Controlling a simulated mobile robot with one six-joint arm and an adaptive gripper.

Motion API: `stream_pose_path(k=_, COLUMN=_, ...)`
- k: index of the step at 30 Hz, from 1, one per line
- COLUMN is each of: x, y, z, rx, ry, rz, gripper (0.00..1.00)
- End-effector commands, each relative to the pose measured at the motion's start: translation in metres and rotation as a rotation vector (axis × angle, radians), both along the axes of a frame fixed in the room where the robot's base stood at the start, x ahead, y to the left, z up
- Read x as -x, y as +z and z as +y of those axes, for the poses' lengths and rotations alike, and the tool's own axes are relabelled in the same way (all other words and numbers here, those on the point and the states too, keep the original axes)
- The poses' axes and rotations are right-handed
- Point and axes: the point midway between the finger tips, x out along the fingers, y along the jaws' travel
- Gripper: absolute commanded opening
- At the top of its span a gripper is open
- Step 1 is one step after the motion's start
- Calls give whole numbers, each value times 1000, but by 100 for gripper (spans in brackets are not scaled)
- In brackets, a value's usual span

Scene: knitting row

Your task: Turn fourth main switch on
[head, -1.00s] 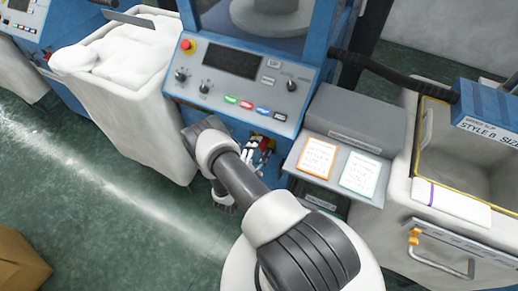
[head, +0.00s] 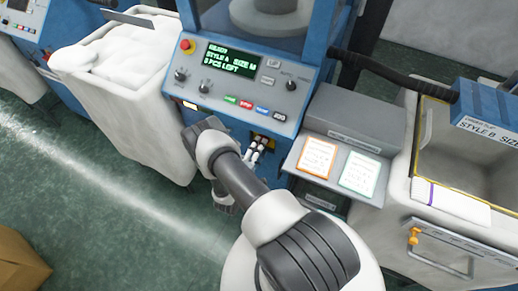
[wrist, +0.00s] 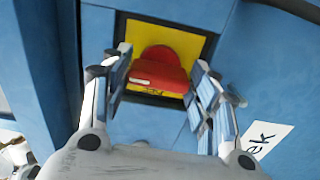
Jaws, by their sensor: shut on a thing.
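The main switch is a red rotary handle (wrist: 160,70) on a yellow plate (wrist: 122,55) in a dark frame on the blue machine front. In the wrist view its grip bar lies roughly crosswise between my fingers. My gripper (wrist: 162,82) is shut on this handle, one finger at each end. In the head view my gripper (head: 258,147) is at the lower front of the machine, below the control panel, and the handle is mostly hidden. The machine's display (head: 231,59) is lit with green text, including "STYLE A".
The control panel (head: 245,85) has an emergency stop (head: 187,45), knobs and coloured buttons just above my gripper. A shelf with two cards (head: 340,170) juts out at right. A white bin of fabric (head: 130,90) stands close at left.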

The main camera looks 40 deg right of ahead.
Motion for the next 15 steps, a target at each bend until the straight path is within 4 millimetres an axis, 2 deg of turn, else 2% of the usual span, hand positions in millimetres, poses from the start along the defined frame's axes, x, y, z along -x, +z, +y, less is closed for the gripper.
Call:
stream_pose_path(k=10, x=0, y=0, z=0, rx=-1, ry=1, rz=-6, gripper=31)
stream_pose_path(k=11, x=-1, y=0, z=0, rx=-1, ry=1, rz=-6, gripper=55)
stream_pose_path(k=15, x=0, y=0, z=0, rx=-1, ry=0, rz=-5, gripper=65)
